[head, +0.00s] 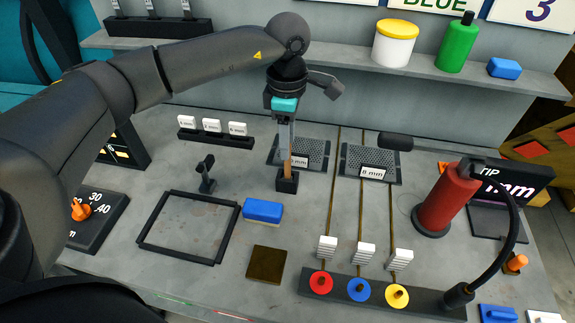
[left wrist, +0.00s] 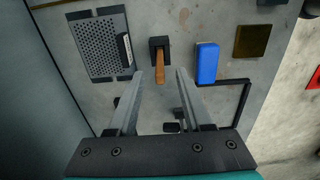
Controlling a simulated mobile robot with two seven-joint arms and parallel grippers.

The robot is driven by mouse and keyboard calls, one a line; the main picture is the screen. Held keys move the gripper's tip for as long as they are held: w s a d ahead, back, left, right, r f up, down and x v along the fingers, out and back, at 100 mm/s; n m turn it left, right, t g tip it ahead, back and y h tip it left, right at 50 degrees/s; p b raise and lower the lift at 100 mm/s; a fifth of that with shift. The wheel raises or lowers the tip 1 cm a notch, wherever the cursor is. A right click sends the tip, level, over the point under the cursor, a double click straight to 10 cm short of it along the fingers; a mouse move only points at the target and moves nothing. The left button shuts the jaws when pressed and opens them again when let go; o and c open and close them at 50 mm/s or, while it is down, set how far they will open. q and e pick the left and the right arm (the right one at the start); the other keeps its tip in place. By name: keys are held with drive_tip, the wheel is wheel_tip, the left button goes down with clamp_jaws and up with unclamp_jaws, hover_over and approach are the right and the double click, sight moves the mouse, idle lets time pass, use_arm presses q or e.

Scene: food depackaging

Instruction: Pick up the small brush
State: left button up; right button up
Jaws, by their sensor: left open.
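The small brush, a wooden handle (head: 287,168), stands in a small black holder (head: 287,183) on the grey worktop. In the left wrist view the handle (left wrist: 160,66) points from the holder (left wrist: 158,43) toward my gripper. My left gripper (head: 289,145) is above the holder with its fingers pointing down. In the left wrist view the open fingers (left wrist: 160,75) appear on either side of the handle's upper end, with gaps at both sides. The brush's lower part is hidden in the holder. My right gripper is not in view.
A blue block (head: 263,211) and a black square frame (head: 188,227) are near the holder. A small black stand (head: 206,175) is to its left. Perforated plates (head: 302,147) lie behind. Rods with coloured knobs (head: 358,290) and a red cylinder (head: 447,198) are at right.

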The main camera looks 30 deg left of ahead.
sight(287, 168)
use_arm(q)
wheel_tip(287, 168, down, 3)
drive_tip(key=shift+c, duration=0.4)
clamp_jaws()
idle(0.4)
